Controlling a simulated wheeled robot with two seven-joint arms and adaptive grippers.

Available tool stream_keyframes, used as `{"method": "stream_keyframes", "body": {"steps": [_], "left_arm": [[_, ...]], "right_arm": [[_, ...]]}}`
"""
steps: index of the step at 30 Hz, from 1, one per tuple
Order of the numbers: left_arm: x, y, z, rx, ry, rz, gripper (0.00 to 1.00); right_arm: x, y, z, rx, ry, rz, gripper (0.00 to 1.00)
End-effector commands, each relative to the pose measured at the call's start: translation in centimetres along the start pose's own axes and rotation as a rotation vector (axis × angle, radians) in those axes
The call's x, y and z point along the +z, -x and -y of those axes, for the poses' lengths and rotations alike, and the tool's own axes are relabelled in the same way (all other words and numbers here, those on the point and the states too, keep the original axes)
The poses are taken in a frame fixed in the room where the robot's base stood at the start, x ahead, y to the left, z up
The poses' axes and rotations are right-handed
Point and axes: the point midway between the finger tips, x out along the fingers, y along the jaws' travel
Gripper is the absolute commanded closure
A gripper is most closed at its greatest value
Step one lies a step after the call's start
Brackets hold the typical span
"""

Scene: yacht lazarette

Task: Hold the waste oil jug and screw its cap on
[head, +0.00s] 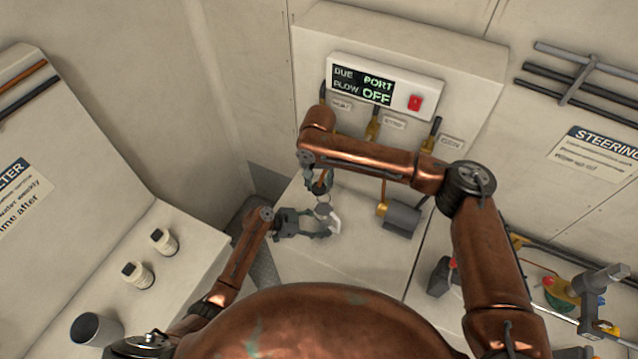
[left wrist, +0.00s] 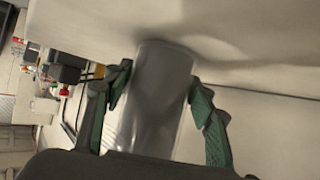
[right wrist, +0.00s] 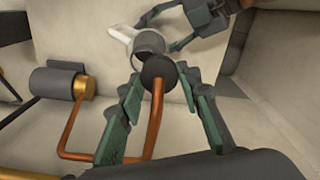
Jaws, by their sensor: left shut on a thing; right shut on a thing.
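The waste oil jug is a grey cylinder (left wrist: 160,100) in the left wrist view, between the fingers of my left gripper (left wrist: 161,88), which is shut on it. In the head view the jug (head: 324,213) is small and partly covered, with a pale piece at its side. My left gripper (head: 312,228) reaches it from the left. My right gripper (right wrist: 160,82) is shut on a dark round cap (right wrist: 158,69). In the right wrist view the cap overlaps the near edge of the jug (right wrist: 149,43); whether they touch cannot be told. My right gripper (head: 321,188) is above the jug.
A grey pump-like cylinder (head: 402,217) lies right of the jug, with a copper pipe (right wrist: 72,125) that passes visually up to the cap. Two white bottles (head: 138,275) and a grey cup (head: 96,329) stand at left. A panel (head: 384,87) is behind. Valves (head: 560,292) are at right.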

Motion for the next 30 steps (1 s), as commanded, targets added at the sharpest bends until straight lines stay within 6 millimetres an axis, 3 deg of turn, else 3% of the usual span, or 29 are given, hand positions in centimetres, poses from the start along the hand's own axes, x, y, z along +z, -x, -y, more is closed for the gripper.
{"method": "stream_keyframes", "body": {"steps": [30], "left_arm": [[0.0,0.0,-0.1,0.001,0.001,0.0,0.71]], "right_arm": [[0.6,0.0,-1.1,0.0,0.0,0.0,0.75]]}}
